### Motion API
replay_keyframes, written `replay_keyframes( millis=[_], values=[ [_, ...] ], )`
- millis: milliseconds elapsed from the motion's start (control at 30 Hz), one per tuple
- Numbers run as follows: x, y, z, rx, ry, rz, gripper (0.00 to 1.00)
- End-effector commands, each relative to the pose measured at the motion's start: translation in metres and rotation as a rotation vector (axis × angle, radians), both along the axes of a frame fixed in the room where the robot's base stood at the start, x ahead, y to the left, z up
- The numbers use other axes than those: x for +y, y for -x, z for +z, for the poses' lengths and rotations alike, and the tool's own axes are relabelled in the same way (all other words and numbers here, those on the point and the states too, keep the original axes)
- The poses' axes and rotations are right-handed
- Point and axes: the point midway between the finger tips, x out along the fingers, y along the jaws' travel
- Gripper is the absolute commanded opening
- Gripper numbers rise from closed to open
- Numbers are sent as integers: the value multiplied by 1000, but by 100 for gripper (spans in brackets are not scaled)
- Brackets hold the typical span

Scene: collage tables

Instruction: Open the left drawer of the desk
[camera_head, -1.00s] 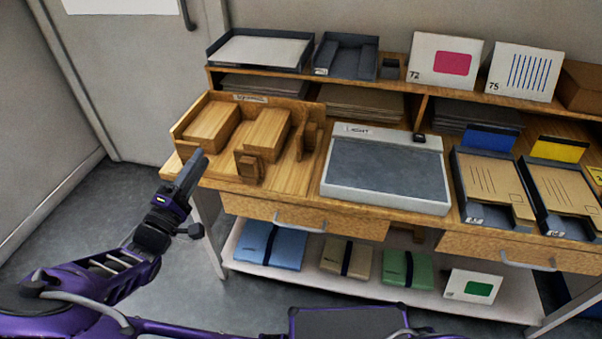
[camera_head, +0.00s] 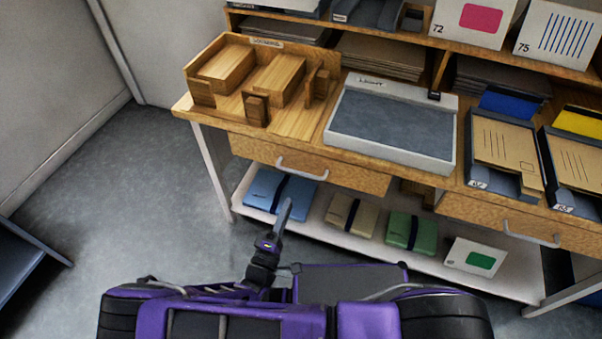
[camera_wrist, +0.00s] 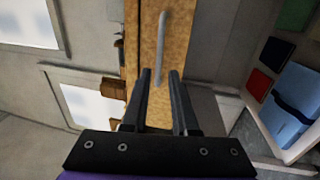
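The desk (camera_head: 180,108) has a left drawer (camera_head: 345,176) with a wooden front and a grey bar handle (camera_head: 300,173). The drawer looks closed in the head view. My gripper (camera_head: 285,205) is in front of and below the handle in the head view. In the wrist view the drawer front (camera_wrist: 148,40) and the handle (camera_wrist: 161,50) lie ahead, turned on their side. The lower end of the handle appears near the gap between the fingertips; contact cannot be told.
A right drawer handle (camera_head: 530,236) is farther right. The lower shelf (camera_head: 240,205) holds blue, tan and green bundles and a white card (camera_head: 473,257). A wooden organiser (camera_head: 235,65) and a grey light pad (camera_head: 390,125) stand on the desktop.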

Motion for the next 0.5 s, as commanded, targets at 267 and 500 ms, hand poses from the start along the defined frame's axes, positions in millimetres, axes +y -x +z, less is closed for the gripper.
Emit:
replay_keyframes(
  millis=[267, 500],
  values=[
    [-22, -58, 12, -3, 1, -3, 27],
    [-35, -94, 18, -1, 0, -2, 27]
  ],
)
